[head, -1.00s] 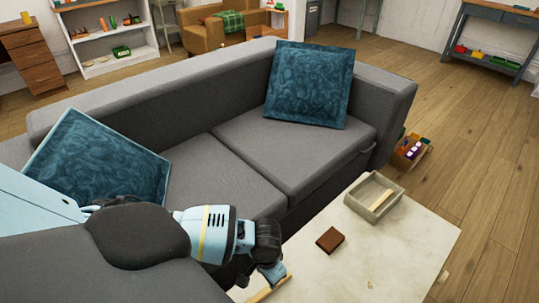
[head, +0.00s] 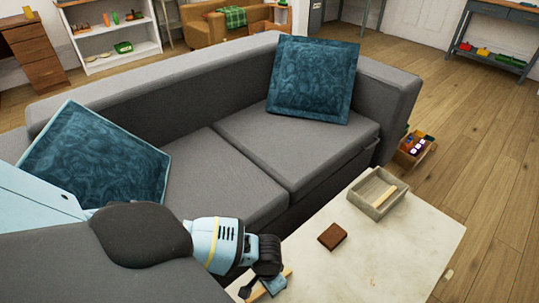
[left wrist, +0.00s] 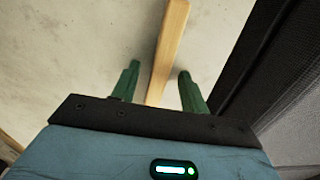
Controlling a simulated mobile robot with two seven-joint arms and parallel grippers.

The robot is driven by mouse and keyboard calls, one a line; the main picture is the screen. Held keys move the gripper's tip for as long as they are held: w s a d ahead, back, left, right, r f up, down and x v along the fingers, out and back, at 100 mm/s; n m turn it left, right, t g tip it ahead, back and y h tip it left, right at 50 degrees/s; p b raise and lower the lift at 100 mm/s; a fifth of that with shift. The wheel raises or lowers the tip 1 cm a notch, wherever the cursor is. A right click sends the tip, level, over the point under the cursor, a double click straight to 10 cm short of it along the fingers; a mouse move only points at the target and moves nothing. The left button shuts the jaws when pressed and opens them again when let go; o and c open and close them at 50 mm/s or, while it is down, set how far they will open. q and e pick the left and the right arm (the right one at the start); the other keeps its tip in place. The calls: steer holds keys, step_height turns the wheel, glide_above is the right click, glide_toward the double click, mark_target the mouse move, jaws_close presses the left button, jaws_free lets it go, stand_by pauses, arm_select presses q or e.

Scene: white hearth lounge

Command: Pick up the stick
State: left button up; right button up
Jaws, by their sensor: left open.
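The stick (left wrist: 168,50) is a pale wooden bar lying on the pale tabletop. In the left wrist view it runs from the top edge down between the two green fingers of my left gripper (left wrist: 158,80). The fingers are open, with a gap on each side of the stick. In the head view my left gripper (head: 264,287) is low over the near left part of the table, and only part of the stick (head: 286,273) shows beside it. The rest is hidden by the gripper. My right gripper is not in view.
The pale table (head: 400,250) also holds a brown block (head: 332,237) and a grey tray (head: 358,203) with a wooden piece inside. A grey sofa (head: 300,145) with blue cushions stands close behind the table. The right part of the tabletop is clear.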

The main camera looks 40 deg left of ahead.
arm_select(q)
steer(key=c, duration=0.8)
jaws_close()
steer(key=shift+r, duration=0.2)
steer(key=shift+r, duration=0.25)
step_height(320, 180, up, 3)
steer(key=shift+d+r+p, duration=0.1)
steer(key=shift+r+p, duration=0.05)
steer(key=shift+p, duration=0.65)
steer(key=s+d, duration=0.2)
steer(key=d, duration=0.3)
steer(key=s+d, duration=0.2)
steer(key=d, duration=0.3)
steer(key=s+d+r+p, duration=0.1)
steer(key=s+d, duration=0.1)
steer(key=d, duration=0.2)
steer(key=shift+d, duration=0.4)
